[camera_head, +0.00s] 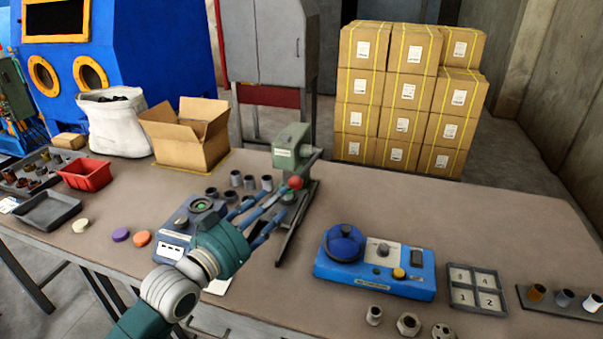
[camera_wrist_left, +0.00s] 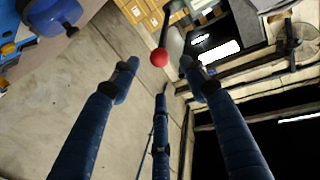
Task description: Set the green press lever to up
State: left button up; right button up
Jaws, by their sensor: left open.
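The green press (camera_head: 290,147) stands upright on the table in the head view. Its lever ends in a red knob (camera_head: 296,182), which sits low at the front of the press. In the left wrist view the red knob (camera_wrist_left: 159,57) hangs on a dark lever rod (camera_wrist_left: 164,28). My left gripper (camera_head: 270,204) has its blue fingers spread and pointing toward the knob. In the left wrist view the open left gripper (camera_wrist_left: 160,78) has the knob just beyond and between its fingertips. I cannot tell whether a finger touches it. My right gripper is not in view.
Several grey cups (camera_head: 236,178) stand left of the press. A blue-grey device (camera_head: 178,222) lies beside my left arm. A blue control box (camera_head: 375,265) sits to the right. An open cardboard box (camera_head: 190,145) stands behind.

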aim_at(291, 186)
pick_arm(q)
jog(key=p+x, duration=0.1)
jog(key=x, duration=0.8)
jog(key=shift+w+d, duration=0.3)
jog(key=shift+r, duration=0.1)
grip_shut()
